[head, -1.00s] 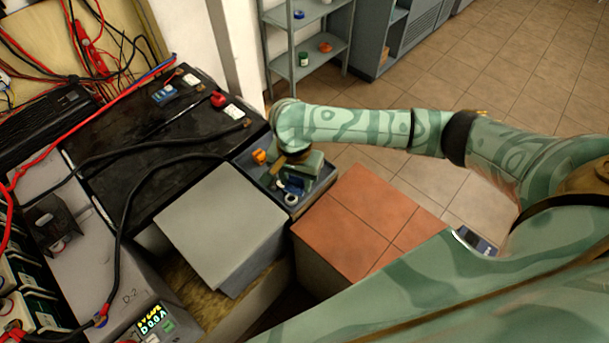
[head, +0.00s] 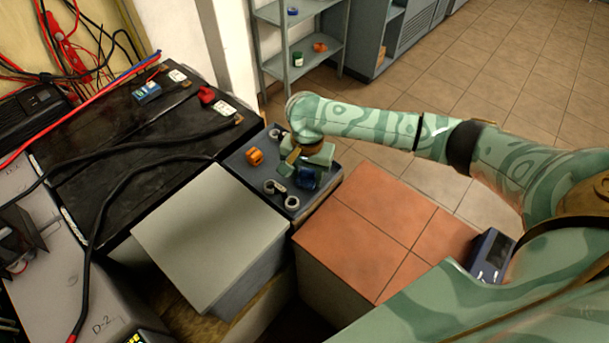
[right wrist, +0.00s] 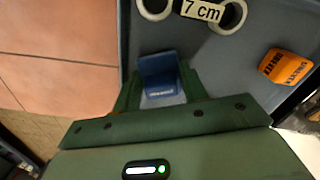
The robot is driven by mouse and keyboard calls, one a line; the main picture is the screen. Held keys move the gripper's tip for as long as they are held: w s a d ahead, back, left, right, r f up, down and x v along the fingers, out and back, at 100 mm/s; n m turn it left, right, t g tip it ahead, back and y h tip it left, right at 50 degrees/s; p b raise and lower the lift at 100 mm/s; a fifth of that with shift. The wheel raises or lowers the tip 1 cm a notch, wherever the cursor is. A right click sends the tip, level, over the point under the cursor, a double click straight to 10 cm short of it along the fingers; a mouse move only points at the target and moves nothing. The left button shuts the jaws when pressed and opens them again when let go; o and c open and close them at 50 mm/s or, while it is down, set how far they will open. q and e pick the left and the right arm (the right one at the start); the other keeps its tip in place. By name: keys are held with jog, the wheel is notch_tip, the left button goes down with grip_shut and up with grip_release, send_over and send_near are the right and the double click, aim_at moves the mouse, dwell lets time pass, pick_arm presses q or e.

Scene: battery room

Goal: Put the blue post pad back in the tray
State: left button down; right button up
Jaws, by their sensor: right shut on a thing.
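The blue post pad (head: 307,178) is between the fingers of my right gripper (head: 314,170), over the right part of the blue-grey tray (head: 240,160). In the right wrist view the pad (right wrist: 160,76) stands between the two green fingers (right wrist: 158,92), above or on the bare tray floor (right wrist: 215,75). Whether its underside touches the floor cannot be told. My right gripper is shut on the pad. My left gripper is not in view.
The tray also holds an orange block (head: 255,157) and grey rings (head: 291,202) with a "7 cm" label (right wrist: 202,10). A grey box (head: 205,235) stands in front, a terracotta-topped block (head: 375,225) to the right, and a black battery (head: 130,145) with cables to the left.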

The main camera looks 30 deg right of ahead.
aim_at(307, 172)
jog(key=shift+f, duration=0.15)
jog(key=o, duration=0.7)
jog(key=shift+f, duration=0.15)
jog(key=shift+o, duration=0.2)
jog(key=shift+r, duration=0.2)
pick_arm(q)
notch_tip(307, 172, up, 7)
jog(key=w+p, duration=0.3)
jog(key=p, duration=0.5)
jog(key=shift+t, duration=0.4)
pick_arm(e)
notch_tip(307, 172, up, 12)
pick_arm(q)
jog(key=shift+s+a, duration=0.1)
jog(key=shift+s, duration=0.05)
pick_arm(e)
jog(key=shift+f, duration=0.1)
